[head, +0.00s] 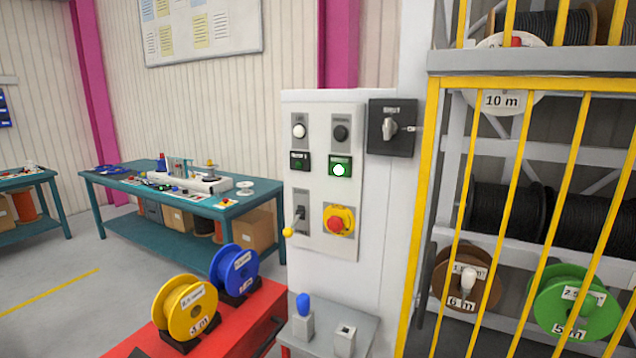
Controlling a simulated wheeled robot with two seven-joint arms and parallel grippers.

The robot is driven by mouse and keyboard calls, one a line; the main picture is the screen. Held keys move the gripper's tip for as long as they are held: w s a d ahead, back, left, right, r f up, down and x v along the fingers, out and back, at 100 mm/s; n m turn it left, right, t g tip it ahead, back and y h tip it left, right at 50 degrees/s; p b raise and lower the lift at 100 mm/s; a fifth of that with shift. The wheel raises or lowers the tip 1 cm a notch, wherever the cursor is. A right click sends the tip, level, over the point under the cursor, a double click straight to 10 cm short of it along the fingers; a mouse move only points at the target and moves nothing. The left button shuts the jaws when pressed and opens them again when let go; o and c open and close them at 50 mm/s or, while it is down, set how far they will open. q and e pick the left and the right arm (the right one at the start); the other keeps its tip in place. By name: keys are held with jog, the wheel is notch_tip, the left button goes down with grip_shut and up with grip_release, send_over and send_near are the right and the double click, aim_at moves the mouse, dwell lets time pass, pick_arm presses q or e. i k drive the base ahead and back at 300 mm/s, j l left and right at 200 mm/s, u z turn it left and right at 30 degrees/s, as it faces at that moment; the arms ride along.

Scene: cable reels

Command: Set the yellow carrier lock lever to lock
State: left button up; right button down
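A lever with a yellow ball knob (288,232) sticks out from a small grey plate (301,203) at the lower left of the white control panel (320,130). Its arm slants down and to the left, with the knob at its lower end. The plate's lettering is too small to read, so I cannot tell which setting is lock. Neither of my grippers shows in the head view, and nothing touches the lever.
Right of the lever is a red emergency button (337,224) on yellow. Below stands a grey pedestal (328,335) with a blue-knobbed control (303,305). A red cart (240,322) with yellow and blue reels stands at lower left. A yellow barred cage (428,200) is at right.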

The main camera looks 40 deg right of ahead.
aim_at(288, 232)
jog(key=z, duration=0.8)
